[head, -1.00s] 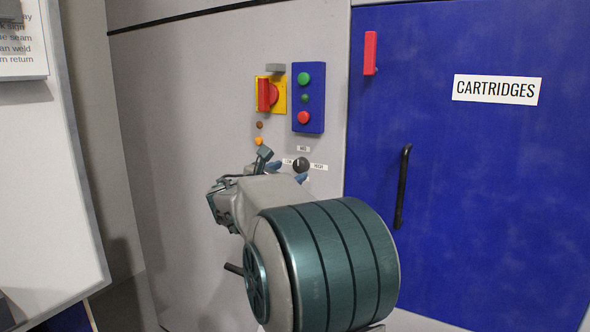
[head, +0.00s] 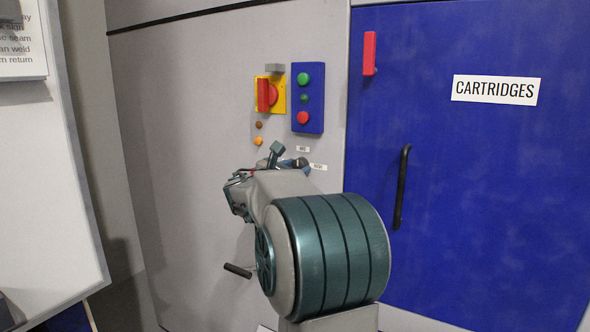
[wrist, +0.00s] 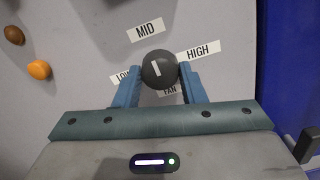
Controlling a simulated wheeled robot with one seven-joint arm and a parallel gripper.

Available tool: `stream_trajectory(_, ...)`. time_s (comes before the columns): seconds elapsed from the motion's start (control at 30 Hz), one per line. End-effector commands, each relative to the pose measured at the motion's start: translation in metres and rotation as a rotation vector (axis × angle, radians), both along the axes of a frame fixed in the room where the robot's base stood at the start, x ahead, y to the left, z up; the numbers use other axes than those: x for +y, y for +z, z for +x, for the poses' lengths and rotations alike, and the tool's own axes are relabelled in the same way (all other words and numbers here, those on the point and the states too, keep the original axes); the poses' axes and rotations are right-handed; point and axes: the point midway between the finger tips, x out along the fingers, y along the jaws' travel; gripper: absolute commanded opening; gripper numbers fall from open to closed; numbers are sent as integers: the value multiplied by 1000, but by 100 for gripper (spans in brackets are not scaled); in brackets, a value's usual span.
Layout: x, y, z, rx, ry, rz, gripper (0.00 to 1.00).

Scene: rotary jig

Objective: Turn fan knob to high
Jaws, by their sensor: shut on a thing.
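The fan knob (wrist: 158,68) is round and black with a white pointer line. In the wrist view the line points up, close to the MID label (wrist: 148,30). The HIGH label (wrist: 198,50) is at its upper right. The LOW label (wrist: 121,76) is partly hidden by the left finger, and the FAN label (wrist: 169,91) sits below the knob. My gripper (wrist: 159,75) is shut on the knob, one blue finger on each side. In the head view my wrist and hand mostly hide the knob; the HIGH label (head: 319,167) shows beside it.
Above are a red rotary switch on a yellow plate (head: 281,82) and a blue button box (head: 308,97). An orange lamp (head: 258,141) and a brown one (head: 259,125) are at the left. A blue cartridges door (head: 470,190) with a black handle (head: 402,187) stands at the right.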

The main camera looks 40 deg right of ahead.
Motion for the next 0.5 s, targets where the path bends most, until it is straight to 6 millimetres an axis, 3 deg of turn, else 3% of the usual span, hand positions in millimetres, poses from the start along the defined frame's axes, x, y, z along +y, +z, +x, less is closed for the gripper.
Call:
stream_trajectory(0.27, 0, -3, 0, -63, -1, 25, 14)
stream_trajectory(0.5, 1, -6, 0, -220, -1, 88, 14)
